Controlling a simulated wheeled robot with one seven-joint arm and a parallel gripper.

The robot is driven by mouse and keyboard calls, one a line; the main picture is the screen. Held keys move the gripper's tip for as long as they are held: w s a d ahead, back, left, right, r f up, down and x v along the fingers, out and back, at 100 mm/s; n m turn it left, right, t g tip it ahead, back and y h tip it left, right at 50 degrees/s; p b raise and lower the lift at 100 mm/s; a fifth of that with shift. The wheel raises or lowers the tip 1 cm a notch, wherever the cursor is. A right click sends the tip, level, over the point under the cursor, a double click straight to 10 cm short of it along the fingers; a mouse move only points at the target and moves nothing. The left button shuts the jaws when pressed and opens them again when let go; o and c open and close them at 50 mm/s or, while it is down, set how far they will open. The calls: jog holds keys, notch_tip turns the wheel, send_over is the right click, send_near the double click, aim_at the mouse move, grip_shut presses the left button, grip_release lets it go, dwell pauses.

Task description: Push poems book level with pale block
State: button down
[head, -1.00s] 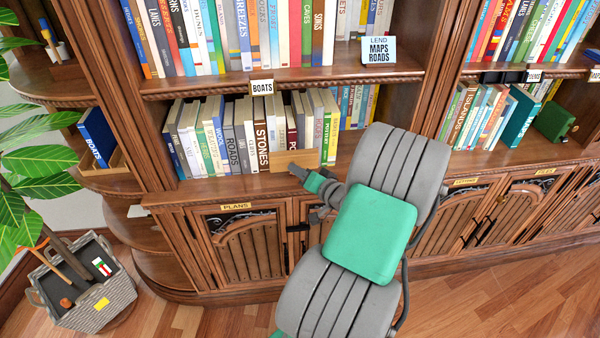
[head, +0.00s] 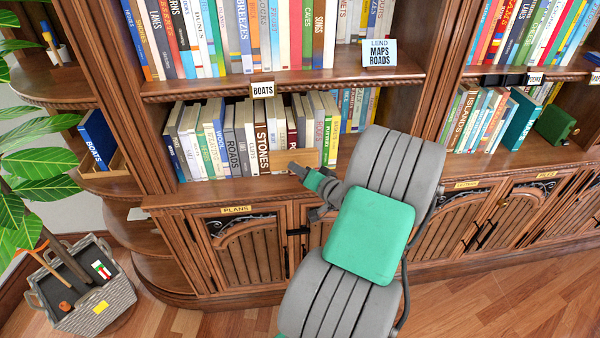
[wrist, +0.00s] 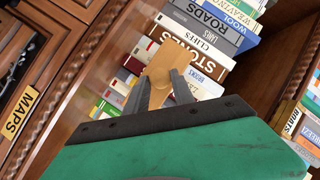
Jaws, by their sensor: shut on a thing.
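My gripper (head: 293,170) is shut on this block; the wrist view shows both fingers (wrist: 164,80) on the pale block (wrist: 160,62). A dark red book (head: 291,128) right of STONES may be the poems book; its title looks like it starts with "PO". The block hides its lower part, so I cannot tell how far its spine stands out. The block is close to the spines; contact is unclear.
A BOATS tag (head: 263,89) hangs on the shelf edge above my gripper. A green PLANTS book (head: 327,142) stands right of the block. Bare shelf (head: 213,190) lies in front of the books at left. A cabinet door labelled PLANS (head: 236,210) is below.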

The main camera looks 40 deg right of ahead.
jog(key=shift+w+d, duration=0.5)
jog(key=shift+w, duration=0.25)
jog(key=shift+r, duration=0.1)
jog(key=s+a, duration=0.4)
jog(key=s, duration=0.1)
jog(key=shift+s+b, duration=0.35)
jog(key=shift+w, duration=0.1)
dwell(1.3)
